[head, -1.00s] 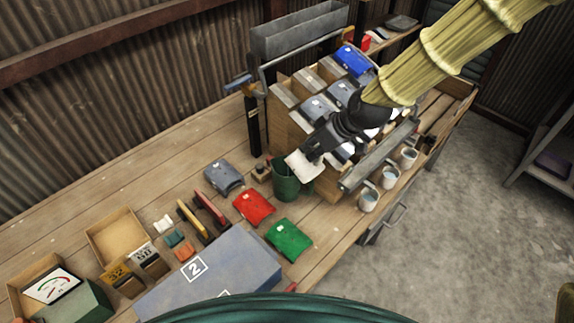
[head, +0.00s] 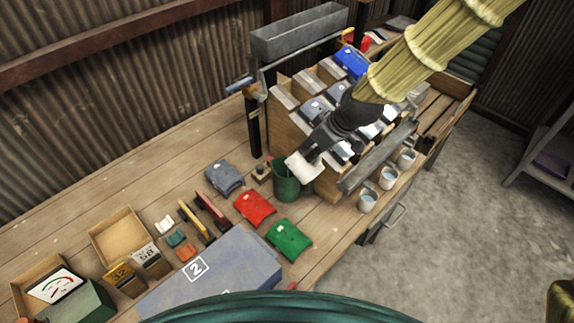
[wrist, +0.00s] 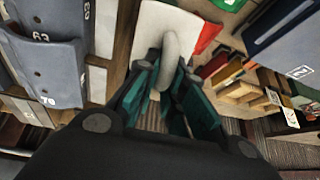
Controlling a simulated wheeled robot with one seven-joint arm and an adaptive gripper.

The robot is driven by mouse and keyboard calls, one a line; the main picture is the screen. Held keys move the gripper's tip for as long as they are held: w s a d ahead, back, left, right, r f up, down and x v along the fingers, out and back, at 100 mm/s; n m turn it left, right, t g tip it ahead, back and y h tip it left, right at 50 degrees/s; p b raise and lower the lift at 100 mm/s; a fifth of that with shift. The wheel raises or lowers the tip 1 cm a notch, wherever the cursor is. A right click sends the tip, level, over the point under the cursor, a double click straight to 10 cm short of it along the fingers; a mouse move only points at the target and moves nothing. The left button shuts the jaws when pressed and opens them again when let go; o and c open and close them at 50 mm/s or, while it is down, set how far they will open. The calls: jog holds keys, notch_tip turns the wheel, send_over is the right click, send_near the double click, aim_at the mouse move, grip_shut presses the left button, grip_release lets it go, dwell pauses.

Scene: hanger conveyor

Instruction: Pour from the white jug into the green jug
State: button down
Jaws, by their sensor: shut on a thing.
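The white jug (head: 302,167) is held tilted over the green jug (head: 287,186), its lower end close to the green jug's mouth. My gripper (head: 318,150) is shut on the white jug from the upper right. In the wrist view the white jug (wrist: 160,25) shows its pale wall and its handle between my gripper's fingers (wrist: 165,85). The green jug stands upright on the bench, beside the wooden rack. The inside of both jugs is hidden, and I cannot tell whether anything is flowing.
A wooden rack of folded garments (head: 325,100) stands right behind the jugs. Red (head: 255,207) and green (head: 289,240) folded garments lie in front. The bench's left part (head: 130,165) is clear.

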jog(key=shift+w+a+f+g+h+p, duration=0.1)
jog(key=shift+w+a+g+h+p, duration=0.45)
jog(key=shift+p, duration=0.7)
jog(key=shift+w+a+f+g+h+p, duration=0.15)
jog(key=shift+a+g+h+p, duration=0.45)
jog(key=shift+p, duration=0.65)
dwell(1.9)
jog(key=shift+w+a+f+h+p, duration=0.2)
jog(key=shift+w+a+h+p, duration=0.15)
jog(key=shift+h+p, duration=0.35)
dwell(0.7)
jog(key=shift+w+a+f+g+h+p, duration=0.2)
jog(key=shift+w+a+g+h+p, duration=0.1)
jog(key=shift+g+p, duration=0.1)
dwell(0.4)
jog(key=shift+a+h, duration=0.15)
jog(key=shift+h, duration=0.1)
jog(key=shift+w+a+f+g+p, duration=0.15)
jog(key=shift+w+a+g+p, duration=0.2)
jog(key=shift+p, duration=0.2)
